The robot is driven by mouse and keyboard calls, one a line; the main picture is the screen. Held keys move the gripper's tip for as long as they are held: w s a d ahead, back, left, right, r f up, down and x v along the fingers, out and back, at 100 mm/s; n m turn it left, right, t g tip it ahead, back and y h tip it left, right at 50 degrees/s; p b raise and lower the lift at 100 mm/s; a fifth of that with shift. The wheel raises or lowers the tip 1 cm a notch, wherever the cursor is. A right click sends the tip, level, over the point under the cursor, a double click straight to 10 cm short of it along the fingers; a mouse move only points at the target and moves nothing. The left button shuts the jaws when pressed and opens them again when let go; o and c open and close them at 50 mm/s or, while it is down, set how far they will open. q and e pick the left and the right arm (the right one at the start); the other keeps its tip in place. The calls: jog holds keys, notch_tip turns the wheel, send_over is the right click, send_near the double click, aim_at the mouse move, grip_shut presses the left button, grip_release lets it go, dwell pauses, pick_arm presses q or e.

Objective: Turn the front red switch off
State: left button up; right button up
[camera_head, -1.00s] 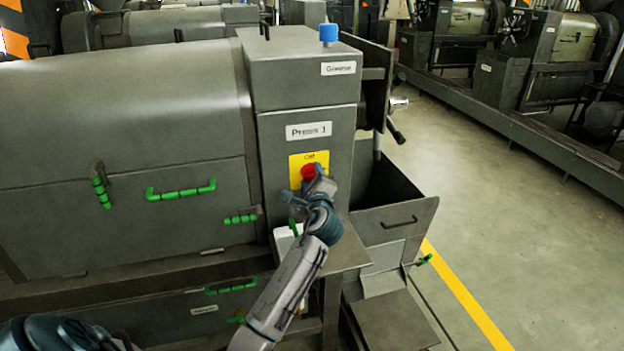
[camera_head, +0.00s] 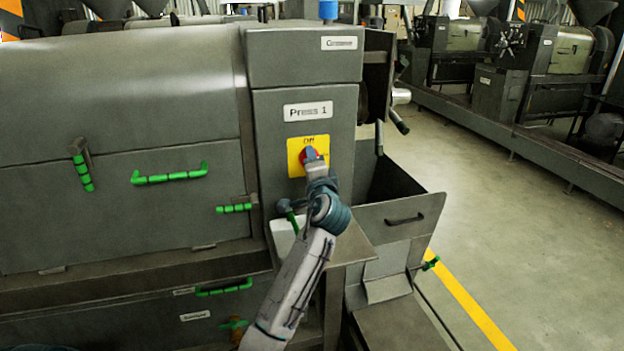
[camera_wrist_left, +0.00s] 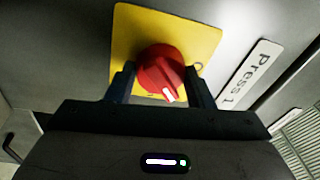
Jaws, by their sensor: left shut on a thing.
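The red switch (camera_head: 304,156) is a round knob on a yellow plate (camera_head: 293,161), on the front of the grey press column under the "Press 1" label. An "Off" marking shows above it. My left gripper (camera_head: 313,157) is at the knob and hides part of it. In the left wrist view, my left gripper (camera_wrist_left: 163,84) has one finger on each side of the red switch (camera_wrist_left: 158,66) and is shut on it. The white mark on the knob points down and slightly right in that view. My right gripper is not in view.
Green handles (camera_head: 170,176) stick out of the press panels on the left. A grey open bin (camera_head: 400,215) stands right of the column, beside a small ledge (camera_head: 350,245). The floor on the right (camera_head: 500,220) is clear, with a yellow line.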

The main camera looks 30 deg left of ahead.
pick_arm(q)
jog(key=n+b, duration=0.4)
jog(key=n+y+b, duration=0.1)
jog(key=n+b, duration=0.1)
jog(key=b, duration=0.1)
jog(key=shift+w+d+f, duration=0.1)
jog(key=shift+f, duration=0.3)
jog(key=shift+n+g+b, duration=0.3)
jog(key=shift+n+b, duration=0.5)
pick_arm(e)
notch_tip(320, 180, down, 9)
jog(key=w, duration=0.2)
pick_arm(q)
jog(key=shift+n+b, duration=0.3)
jog(key=shift+b, duration=0.05)
jog(key=shift+r+n+b, duration=0.15)
jog(key=shift+n+b, duration=0.85)
jog(key=shift+b, duration=0.05)
jog(key=shift+r+n+g+y, duration=0.1)
jog(key=shift+n+g+y, duration=0.2)
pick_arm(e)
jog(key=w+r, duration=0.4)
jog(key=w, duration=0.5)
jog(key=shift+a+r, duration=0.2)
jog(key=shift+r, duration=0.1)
pick_arm(q)
jog(key=o, duration=1)
jog(key=shift+r, duration=0.1)
jog(key=shift+c, duration=0.2)
